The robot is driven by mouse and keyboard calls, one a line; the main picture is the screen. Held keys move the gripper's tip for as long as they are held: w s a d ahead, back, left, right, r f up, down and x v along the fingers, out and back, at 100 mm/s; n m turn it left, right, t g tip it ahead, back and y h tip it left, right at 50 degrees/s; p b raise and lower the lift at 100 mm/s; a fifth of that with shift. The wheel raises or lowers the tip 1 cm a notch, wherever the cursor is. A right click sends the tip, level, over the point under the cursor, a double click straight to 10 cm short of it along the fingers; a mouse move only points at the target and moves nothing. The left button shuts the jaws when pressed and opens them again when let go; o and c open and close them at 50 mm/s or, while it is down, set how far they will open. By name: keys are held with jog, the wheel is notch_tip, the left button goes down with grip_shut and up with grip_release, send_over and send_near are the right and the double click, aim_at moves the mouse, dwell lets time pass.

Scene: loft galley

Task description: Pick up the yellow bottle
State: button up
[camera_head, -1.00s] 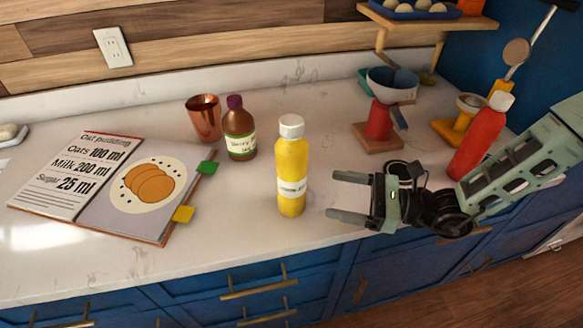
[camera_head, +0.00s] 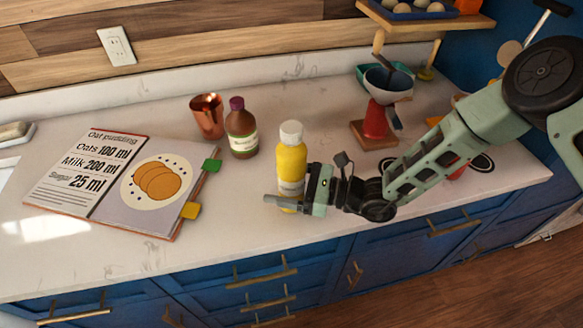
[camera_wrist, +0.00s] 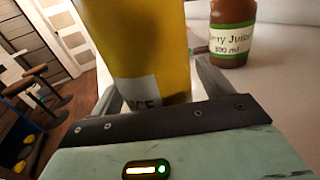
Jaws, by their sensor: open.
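The yellow bottle (camera_head: 291,163), with a white cap and a pale label, stands upright on the white counter. In the wrist view the yellow bottle (camera_wrist: 147,45) fills the middle, between my two fingers. My gripper (camera_head: 283,199) is open around the lower part of the bottle, reaching in from the right. One finger shows in front of the bottle in the head view; the other is hidden behind it. I cannot tell whether either finger touches the bottle. The wrist view shows my gripper (camera_wrist: 160,92) close against it.
A brown juice bottle (camera_head: 241,131) and a copper cup (camera_head: 208,117) stand behind on the left. An open recipe book (camera_head: 125,183) lies left. A red scale-like stand with a bowl (camera_head: 376,122) is behind right. My arm hides most of the red bottle.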

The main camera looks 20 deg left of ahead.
jog(key=c, duration=1.4)
jog(key=shift+r, duration=0.1)
